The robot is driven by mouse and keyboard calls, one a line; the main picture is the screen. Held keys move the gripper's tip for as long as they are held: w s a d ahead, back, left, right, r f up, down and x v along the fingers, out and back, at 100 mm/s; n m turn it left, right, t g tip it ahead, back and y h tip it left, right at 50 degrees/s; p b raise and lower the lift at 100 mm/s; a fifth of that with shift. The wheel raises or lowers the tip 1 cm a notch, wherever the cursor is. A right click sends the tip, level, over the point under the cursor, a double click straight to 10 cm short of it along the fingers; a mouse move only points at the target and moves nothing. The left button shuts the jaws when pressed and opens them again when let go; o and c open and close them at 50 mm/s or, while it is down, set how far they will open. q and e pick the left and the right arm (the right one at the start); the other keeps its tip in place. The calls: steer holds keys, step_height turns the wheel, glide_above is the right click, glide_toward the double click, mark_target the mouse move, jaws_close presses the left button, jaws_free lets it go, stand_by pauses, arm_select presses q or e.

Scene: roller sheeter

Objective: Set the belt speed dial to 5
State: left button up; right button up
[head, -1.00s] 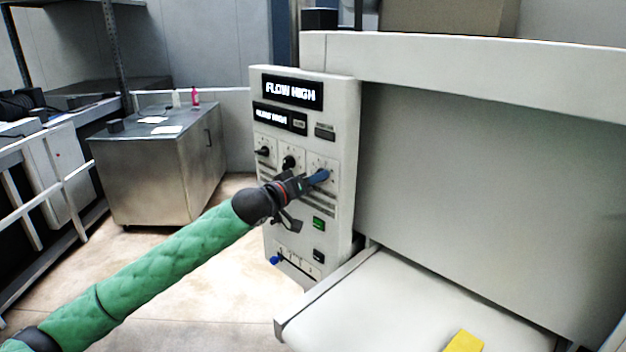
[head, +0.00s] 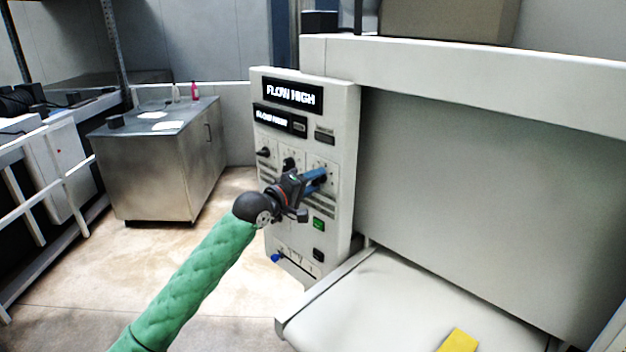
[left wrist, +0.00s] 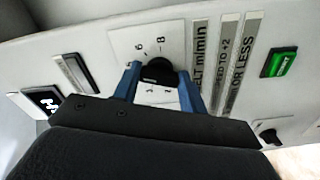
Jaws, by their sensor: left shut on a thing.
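The belt speed dial (left wrist: 156,73) is a black knob on a white numbered plate (left wrist: 127,44), beside a label reading "BELT m/min" in the left wrist view. My left gripper (left wrist: 158,82) has its two blue fingers on either side of the knob and is shut on it. In the head view the same left gripper (head: 318,176) reaches the rightmost dial of the row on the control panel (head: 343,150). The fingers hide most of that dial there. The numbers 6 and 8 show near the knob; its exact setting cannot be told. My right gripper is not in view.
Two other black knobs (head: 289,163) (head: 263,152) sit left of the held dial. A green button (head: 319,224) and a blue-knobbed lever (head: 276,258) are below. The displays (head: 292,92) read "FLOW HIGH". A white belt bed (head: 400,300) extends at the right.

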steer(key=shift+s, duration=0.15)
arm_select(q)
steer(key=o, duration=1)
steer(key=shift+w, duration=0.1)
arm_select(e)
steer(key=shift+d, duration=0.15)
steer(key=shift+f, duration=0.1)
arm_select(q)
steer(key=shift+s+a+f, duration=0.1)
steer(key=shift+s+a, duration=0.15)
steer(key=b+v, duration=0.3)
steer(key=v, duration=0.4)
steer(key=shift+s+a, duration=0.1)
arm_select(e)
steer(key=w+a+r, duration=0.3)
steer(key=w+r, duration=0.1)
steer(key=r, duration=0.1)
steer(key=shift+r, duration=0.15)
